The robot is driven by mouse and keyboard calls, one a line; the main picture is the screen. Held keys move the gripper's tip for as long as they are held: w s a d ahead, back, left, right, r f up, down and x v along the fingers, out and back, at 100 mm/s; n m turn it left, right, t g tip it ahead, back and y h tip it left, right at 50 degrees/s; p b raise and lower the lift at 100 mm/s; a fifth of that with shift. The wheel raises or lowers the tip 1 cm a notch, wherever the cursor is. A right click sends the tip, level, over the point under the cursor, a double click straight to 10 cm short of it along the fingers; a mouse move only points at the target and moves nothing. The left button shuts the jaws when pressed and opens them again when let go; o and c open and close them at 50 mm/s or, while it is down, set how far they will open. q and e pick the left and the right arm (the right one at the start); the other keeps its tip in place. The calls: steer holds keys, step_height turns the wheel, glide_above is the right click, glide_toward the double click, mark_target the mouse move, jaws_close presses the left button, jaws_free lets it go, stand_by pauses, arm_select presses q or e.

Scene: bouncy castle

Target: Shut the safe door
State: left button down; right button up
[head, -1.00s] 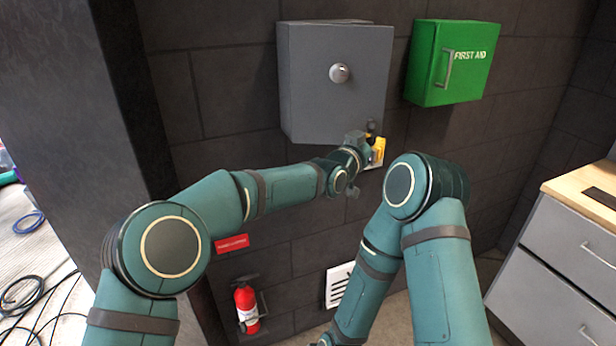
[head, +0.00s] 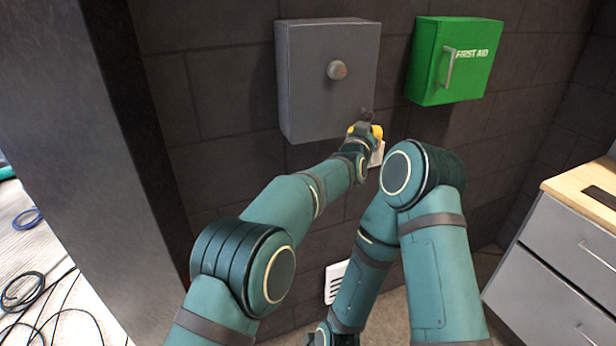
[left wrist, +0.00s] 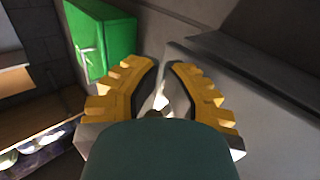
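The grey safe (head: 328,82) is fixed to the dark wall in the head view, with a round knob (head: 336,70) on its door. The door looks flush or nearly flush with the box; a small gap cannot be ruled out. My left gripper (head: 367,118) is at the lower right corner of the door, its yellow fingers pointing at the wall; contact is unclear. In the left wrist view the fingers (left wrist: 162,68) stand a little apart with nothing held, and the safe's grey surface (left wrist: 255,88) is at right. My right gripper is hidden below its arm.
A green first aid box (head: 454,62) hangs right of the safe and also shows in the left wrist view (left wrist: 103,45). A drawer cabinet (head: 555,265) stands at right. A dark pillar (head: 85,130) is at left, with cables on the floor beyond it.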

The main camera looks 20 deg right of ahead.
arm_select(q)
steer(key=shift+w+d, duration=0.1)
steer(key=shift+w, duration=0.2)
arm_select(e)
steer(key=shift+w+r, duration=0.1)
stand_by(0.4)
